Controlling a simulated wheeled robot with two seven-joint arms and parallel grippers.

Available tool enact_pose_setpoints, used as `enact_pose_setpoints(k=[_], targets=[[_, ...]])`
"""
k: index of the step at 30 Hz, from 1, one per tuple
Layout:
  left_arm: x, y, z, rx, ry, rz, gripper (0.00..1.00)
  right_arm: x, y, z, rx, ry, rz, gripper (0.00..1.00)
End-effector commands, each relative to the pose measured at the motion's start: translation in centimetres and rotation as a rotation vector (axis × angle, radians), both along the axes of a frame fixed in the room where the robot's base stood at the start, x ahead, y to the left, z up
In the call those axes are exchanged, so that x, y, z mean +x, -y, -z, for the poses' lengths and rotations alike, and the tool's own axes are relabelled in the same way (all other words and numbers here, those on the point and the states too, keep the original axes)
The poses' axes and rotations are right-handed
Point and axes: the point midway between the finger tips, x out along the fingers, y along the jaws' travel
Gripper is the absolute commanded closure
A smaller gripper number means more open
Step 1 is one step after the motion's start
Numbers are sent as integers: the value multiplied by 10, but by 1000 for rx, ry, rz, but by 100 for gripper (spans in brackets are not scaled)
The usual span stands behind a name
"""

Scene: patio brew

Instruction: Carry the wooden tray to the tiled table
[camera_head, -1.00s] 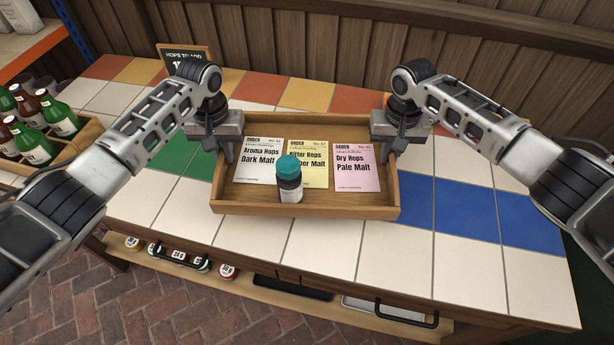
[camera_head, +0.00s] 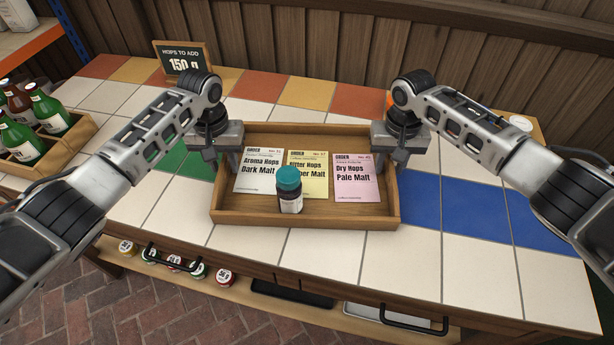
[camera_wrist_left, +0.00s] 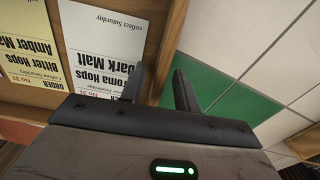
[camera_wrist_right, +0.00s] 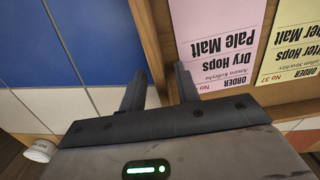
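The wooden tray (camera_head: 305,220) is level over the front middle of the tiled table (camera_head: 400,270). I cannot tell whether its base touches the tiles. A dark bottle with a teal cap (camera_head: 289,190) stands upright in it, beside three order cards: white (camera_head: 258,178), yellow (camera_head: 318,172) and pink (camera_head: 358,180). My left gripper (camera_head: 229,160) has its fingers on both sides of the tray's left wall (camera_wrist_left: 168,50). My right gripper (camera_head: 396,157) has its fingers on both sides of the right wall (camera_wrist_right: 152,45).
A wooden crate with green and brown bottles (camera_head: 50,158) stands at the left. A small sign reading 150 g (camera_head: 185,62) stands at the back. A white-topped round item (camera_head: 455,122) is behind my right arm. Free tiles lie in front and at right. Small jars (camera_head: 172,262) sit on a shelf below.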

Motion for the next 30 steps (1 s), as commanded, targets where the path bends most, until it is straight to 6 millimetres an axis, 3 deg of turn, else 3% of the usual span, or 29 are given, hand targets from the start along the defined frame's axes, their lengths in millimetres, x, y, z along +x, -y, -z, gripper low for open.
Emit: enact_pose_setpoints(k=[8, 21, 30], targets=[[1, 1, -11, -3, 3, 1, 68, 0, -1, -1, 2, 1, -2, 68], [0, 1, -98, -1, 4, 1, 68, 0, -1, 0, 3, 1, -2, 68], [0, 1, -121, -1, 1, 1, 68, 1, -2, -6, 4, 3, -2, 68]])
